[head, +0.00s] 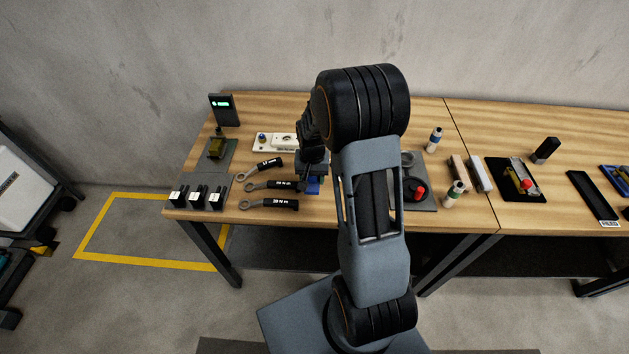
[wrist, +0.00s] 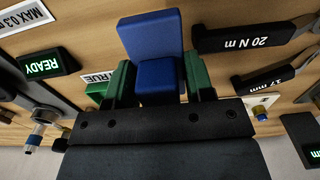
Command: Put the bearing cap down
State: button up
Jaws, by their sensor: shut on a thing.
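The blue bearing cap (wrist: 152,40) is a blocky blue piece with a wider slab beyond a narrower part, in the upper middle of the wrist view. My gripper (wrist: 157,74) is shut on it, with a green finger on each side of the narrower part. In the head view a small blue patch of the cap (head: 313,187) shows under my dark gripper (head: 312,172), just right of the wrenches over the left bench. My arm covers much of the area around it. I cannot tell whether the cap touches anything below.
Several wrenches with black handles (head: 274,186) lie left of the gripper. A white panel (head: 272,142) is behind, and a small display (head: 222,109) stands back left. Black labelled blocks (head: 198,197) sit front left. A grey plate with a red knob (head: 419,188) is right of my arm.

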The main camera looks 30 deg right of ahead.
aim_at(315, 184)
jog(key=shift+w+d+f, duration=0.3)
jog(key=shift+d+f, duration=0.05)
jog(key=shift+f, duration=0.15)
jog(key=shift+w+d+f, duration=0.3)
jog(key=shift+d+f, duration=0.05)
jog(key=shift+f, duration=0.15)
jog(key=shift+f+p, duration=0.3)
jog(key=shift+f, duration=1.3)
jog(key=shift+f, duration=0.15)
jog(key=o, duration=0.7)
jog(key=shift+o, duration=0.2)
